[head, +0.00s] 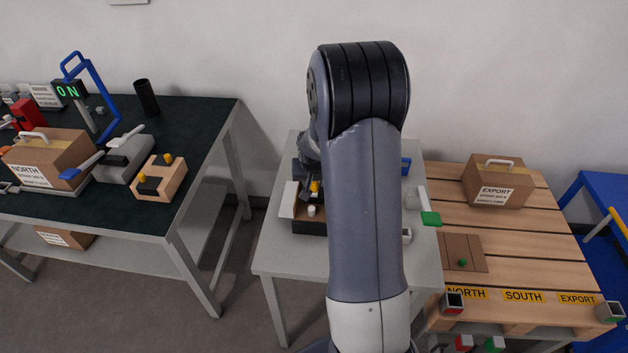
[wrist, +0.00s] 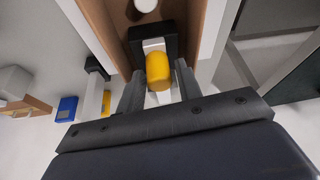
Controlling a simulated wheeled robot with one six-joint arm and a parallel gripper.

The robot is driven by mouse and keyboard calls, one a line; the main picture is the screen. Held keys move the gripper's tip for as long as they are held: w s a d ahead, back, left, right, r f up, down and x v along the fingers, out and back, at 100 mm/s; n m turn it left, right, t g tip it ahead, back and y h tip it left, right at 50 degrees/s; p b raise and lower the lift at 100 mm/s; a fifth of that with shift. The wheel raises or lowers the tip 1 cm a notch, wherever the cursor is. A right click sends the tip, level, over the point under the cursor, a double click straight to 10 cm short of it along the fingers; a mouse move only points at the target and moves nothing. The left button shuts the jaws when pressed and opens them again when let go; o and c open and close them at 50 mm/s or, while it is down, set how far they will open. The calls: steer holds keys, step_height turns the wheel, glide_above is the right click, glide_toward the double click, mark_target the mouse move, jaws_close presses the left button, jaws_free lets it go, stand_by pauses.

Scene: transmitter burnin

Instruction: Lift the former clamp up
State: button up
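The former clamp shows in the wrist view as a yellow rounded knob (wrist: 159,71) on a light stem with a black block (wrist: 153,38) behind it. The block sits between brown walls of a holder (wrist: 213,28). My gripper (wrist: 158,78) has one dark finger on each side of the knob, very close to it. I cannot tell whether both fingers press on it. In the head view my own arm covers most of this spot. Only a bit of yellow (head: 315,187) and my dark gripper (head: 305,172) show at its left edge, above a small table.
The small grey table (head: 283,258) is close under my arm. A dark bench (head: 205,125) with boxes and fixtures stands left. A wooden pallet (head: 545,245) with an EXPORT box (head: 497,182) stands right. A green-tipped lever (head: 430,217) stands near the table's right edge.

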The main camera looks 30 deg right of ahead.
jaws_close()
steer(key=shift+w+d+r, duration=0.1)
steer(key=shift+w+r, duration=0.1)
steer(key=shift+r, duration=0.15)
stand_by(0.3)
